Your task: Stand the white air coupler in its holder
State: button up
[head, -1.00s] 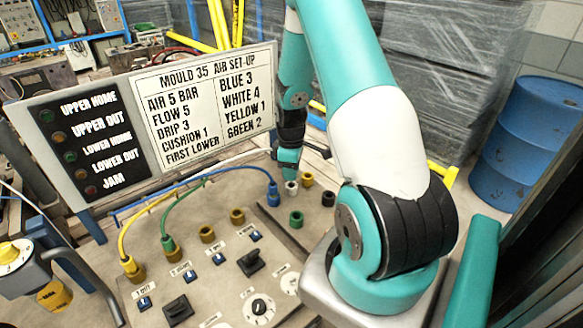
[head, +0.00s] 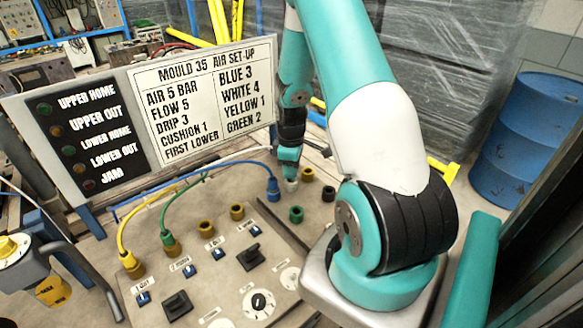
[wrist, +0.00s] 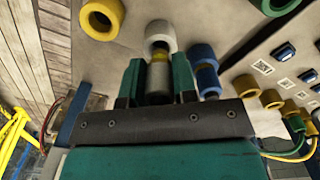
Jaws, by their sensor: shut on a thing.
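My gripper (wrist: 158,82) is shut on the white air coupler (wrist: 159,76), a pale body with a yellow band between the teal fingers in the wrist view. The white ring-shaped holder (wrist: 160,36) lies straight beyond the coupler's end; whether the end is inside it or just short of it, I cannot tell. In the head view my gripper (head: 289,168) points down over the white holder (head: 291,185), and its fingers hide most of the coupler. A white hose (head: 240,158) runs left from the gripper.
Yellow (head: 306,174), black (head: 328,194) and green (head: 296,214) holders stand close around the white one. The blue coupler (head: 273,188) with its hose is close on the left. The sign board (head: 205,105) stands behind the panel.

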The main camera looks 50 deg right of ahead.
jog(key=shift+f+b, duration=0.5)
jog(key=shift+f, duration=0.3)
dwell(0.9)
jog(key=shift+f, duration=0.35)
jog(key=o, duration=1)
jog(key=shift+f+b, duration=0.1)
jog(key=shift+b, duration=0.2)
jog(key=shift+s+a, duration=0.1)
jog(key=shift+a, duration=0.1)
jog(key=shift+f, duration=0.1)
jog(key=shift+c, duration=0.7)
jog(key=shift+o, duration=0.2)
